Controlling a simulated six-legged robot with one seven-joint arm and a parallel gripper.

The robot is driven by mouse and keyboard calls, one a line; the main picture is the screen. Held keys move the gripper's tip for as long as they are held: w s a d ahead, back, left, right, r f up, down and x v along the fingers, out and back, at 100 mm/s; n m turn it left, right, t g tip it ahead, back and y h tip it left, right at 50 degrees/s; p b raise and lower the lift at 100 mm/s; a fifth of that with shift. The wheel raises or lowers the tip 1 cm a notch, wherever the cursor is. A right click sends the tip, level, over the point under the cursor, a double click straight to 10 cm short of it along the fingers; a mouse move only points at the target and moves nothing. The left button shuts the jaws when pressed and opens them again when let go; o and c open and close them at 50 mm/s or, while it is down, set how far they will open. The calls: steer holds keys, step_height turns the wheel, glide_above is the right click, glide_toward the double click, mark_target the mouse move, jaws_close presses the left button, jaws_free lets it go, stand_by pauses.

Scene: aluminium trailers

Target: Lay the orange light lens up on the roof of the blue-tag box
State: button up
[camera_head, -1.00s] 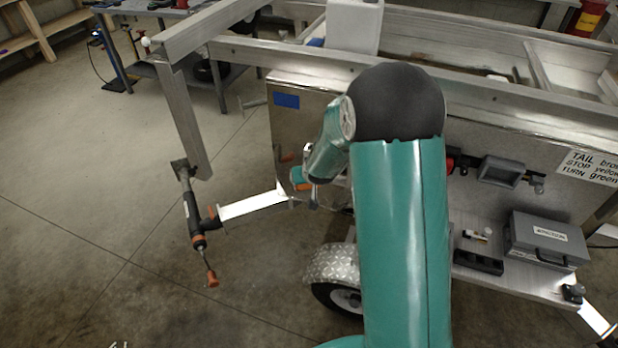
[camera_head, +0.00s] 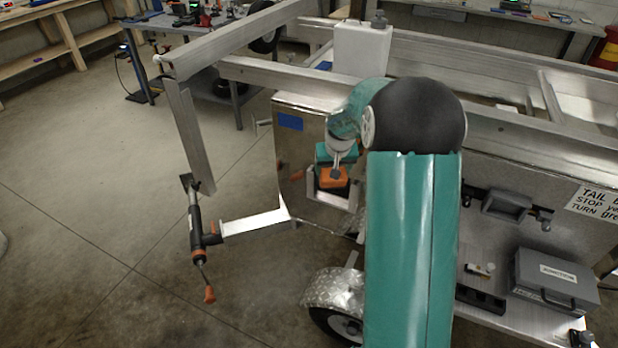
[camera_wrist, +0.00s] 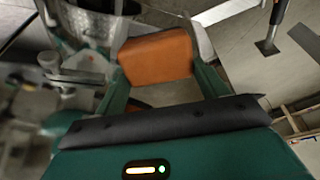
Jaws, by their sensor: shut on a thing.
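The orange light lens (camera_head: 333,177) is held in front of the blue-tag box, its broad orange face turned towards the body camera. My gripper (camera_wrist: 160,72) is shut on the lens; in the wrist view the orange lens (camera_wrist: 157,55) sits between the two green fingers. The blue-tag box (camera_head: 291,150) is a shiny metal box with a blue tag (camera_head: 290,121) at its upper left. The lens is below the level of the box's top edge. My arm hides the right part of the box, and its roof shows only as a thin strip.
A trailer rail (camera_head: 250,72) runs just behind and above the box. A white canister (camera_head: 362,49) stands behind my arm. A jack with an orange handle (camera_head: 197,230) hangs at left. A grey case (camera_head: 555,280) rests on the lower shelf.

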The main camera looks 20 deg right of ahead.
steer(key=s+d+r+m+g, duration=0.2)
steer(key=s+d+r, duration=0.3)
steer(key=s+r, duration=0.45)
steer(key=s+d+r+m+g, duration=0.15)
steer(key=s+d+r, duration=0.45)
steer(key=s, duration=0.7)
steer(key=s+a+r+m, duration=0.1)
steer(key=s+r, duration=0.3)
steer(key=s, duration=0.2)
steer(key=s+a+r+m+y, duration=0.1)
steer(key=s+a+r, duration=0.1)
steer(key=s+r, duration=0.2)
steer(key=s, duration=0.3)
steer(key=shift+s+a+r+m, duration=0.25)
steer(key=shift+s+m, duration=0.05)
steer(key=shift+m, duration=0.05)
steer(key=shift+s+d, duration=0.1)
